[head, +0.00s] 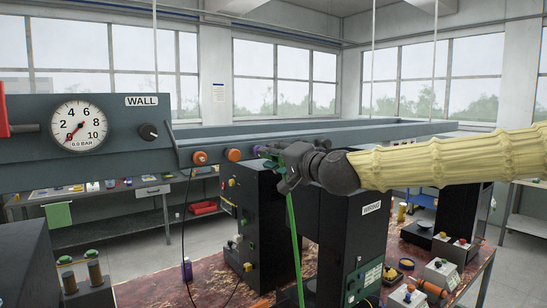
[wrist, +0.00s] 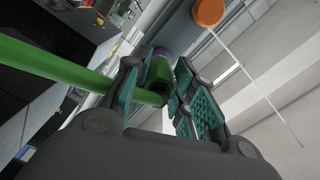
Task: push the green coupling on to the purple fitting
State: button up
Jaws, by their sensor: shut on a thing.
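The purple fitting (head: 258,151) sits on the front of the grey rail, right of two orange fittings. My gripper (head: 277,160) is close in front of it, shut on the green coupling (wrist: 157,76). In the wrist view the coupling lies between the two teal-padded fingers (wrist: 158,88), and the purple fitting (wrist: 162,53) shows just beyond its far end. The two look in line and very close. I cannot tell whether the coupling is touching or seated. The green hose (head: 295,240) hangs down from the coupling. In the head view my gripper mostly hides the coupling.
Orange fittings (head: 234,155) are close by on the rail (head: 90,165). A pressure gauge (head: 79,124) and a black knob (head: 148,131) are further left. Dark machine blocks (head: 340,240) stand below my arm, above a reddish bench top (head: 150,290).

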jog(key=shift+w+a, duration=0.25)
jog(key=shift+w, duration=0.05)
jog(key=o, duration=1)
jog(key=v, duration=1.2)
